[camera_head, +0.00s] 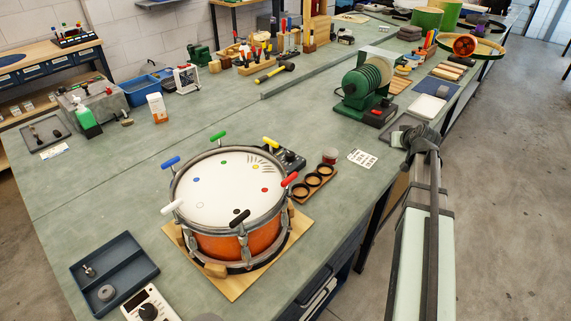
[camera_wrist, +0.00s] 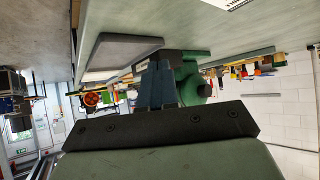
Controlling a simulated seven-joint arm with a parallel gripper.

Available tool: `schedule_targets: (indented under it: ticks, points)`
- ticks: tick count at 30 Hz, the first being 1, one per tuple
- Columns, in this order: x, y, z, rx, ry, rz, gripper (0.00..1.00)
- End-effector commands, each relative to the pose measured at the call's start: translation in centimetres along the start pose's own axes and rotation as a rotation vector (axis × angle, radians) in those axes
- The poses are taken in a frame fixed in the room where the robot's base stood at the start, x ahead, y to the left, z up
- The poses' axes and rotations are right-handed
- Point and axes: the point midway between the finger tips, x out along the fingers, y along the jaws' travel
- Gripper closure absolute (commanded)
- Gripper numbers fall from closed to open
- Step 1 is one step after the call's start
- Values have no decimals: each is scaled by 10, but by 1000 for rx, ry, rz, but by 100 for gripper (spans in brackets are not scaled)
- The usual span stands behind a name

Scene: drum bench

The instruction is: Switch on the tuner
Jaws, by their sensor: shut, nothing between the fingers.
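No device in view carries a readable tuner label. A pale device with a black dial (camera_head: 149,309) lies at the bottom left front, cut off by the frame edge. A black box with knobs (camera_head: 289,158) stands just behind the drum (camera_head: 226,178), partly hidden by its rim. I cannot tell which of them is the tuner, or whether either is on. My gripper (camera_head: 416,148) is off the bench's right edge, far from both devices. In the wrist view its fingers (camera_wrist: 158,77) are together, shut and empty.
The drum stands on a wooden board, with coloured handles around its rim. A wooden holder with dark rings (camera_head: 313,184), a white card (camera_head: 362,159) and a green machine (camera_head: 367,88) line the right side. A blue-grey tray (camera_head: 113,270) is front left.

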Motion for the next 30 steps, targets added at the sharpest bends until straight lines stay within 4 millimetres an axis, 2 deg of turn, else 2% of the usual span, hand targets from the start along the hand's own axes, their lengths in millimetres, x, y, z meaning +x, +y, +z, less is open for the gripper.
schedule_targets:
  ticks: [1, 6, 11, 18, 24, 30]
  points:
    - [-7, -26, -5, -33, -12, -36, 100]
    - [-29, -101, -13, -140, -66, -153, 100]
    - [-56, -168, -16, -249, -114, -261, 100]
    - [-105, -258, -10, -415, -179, -420, 100]
    - [-142, -310, 0, -528, -220, -523, 100]
    - [-163, -336, 6, -591, -242, -577, 100]
